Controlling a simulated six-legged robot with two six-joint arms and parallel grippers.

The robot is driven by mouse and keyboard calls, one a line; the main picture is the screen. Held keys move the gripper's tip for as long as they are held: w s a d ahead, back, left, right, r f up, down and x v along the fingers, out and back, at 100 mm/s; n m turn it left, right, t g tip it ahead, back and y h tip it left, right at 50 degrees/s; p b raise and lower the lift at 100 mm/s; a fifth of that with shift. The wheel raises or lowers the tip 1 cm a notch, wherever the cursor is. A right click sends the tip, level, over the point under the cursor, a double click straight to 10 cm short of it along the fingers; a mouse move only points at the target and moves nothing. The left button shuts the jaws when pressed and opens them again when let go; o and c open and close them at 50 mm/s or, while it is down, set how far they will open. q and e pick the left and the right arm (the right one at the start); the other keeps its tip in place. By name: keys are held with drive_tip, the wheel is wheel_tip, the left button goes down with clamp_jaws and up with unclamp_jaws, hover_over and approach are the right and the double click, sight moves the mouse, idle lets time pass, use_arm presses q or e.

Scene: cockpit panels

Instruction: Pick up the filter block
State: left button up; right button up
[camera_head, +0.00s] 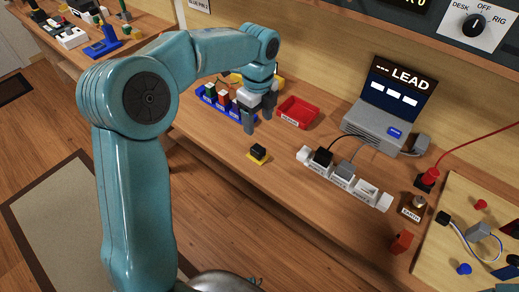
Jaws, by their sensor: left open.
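A small black block on a yellow base (258,152) stands alone on the wooden bench and may be the filter block; I see no label that settles it. My left gripper (257,118) is open with its fingers pointing down, behind and above that block and apart from it. A blue rack (240,116) with several coloured blocks (222,96) is just left of the gripper, and my gripper hides part of its right end. My right gripper is not in view.
A red tray (298,112) lies right of the gripper. A white power strip (341,178) with plugs, a grey laptop-like unit (376,125) and a red cable (470,148) take up the right side. The bench front around the black block is clear.

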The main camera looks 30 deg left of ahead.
use_arm(q)
hover_over(258, 148)
wheel_tip(258, 148, down, 7)
drive_tip(key=shift+s+r, duration=0.1)
drive_tip(key=shift+r, duration=0.1)
drive_tip(key=shift+s+d+f, duration=0.15)
drive_tip(key=shift+s+f, duration=0.05)
drive_tip(key=shift+f, duration=0.3)
drive_tip(key=f, duration=0.5)
drive_tip(key=shift+w+f, duration=0.25)
drive_tip(key=shift+f, duration=0.05)
drive_tip(key=shift+c, duration=0.3)
drive_tip(key=c, duration=1)
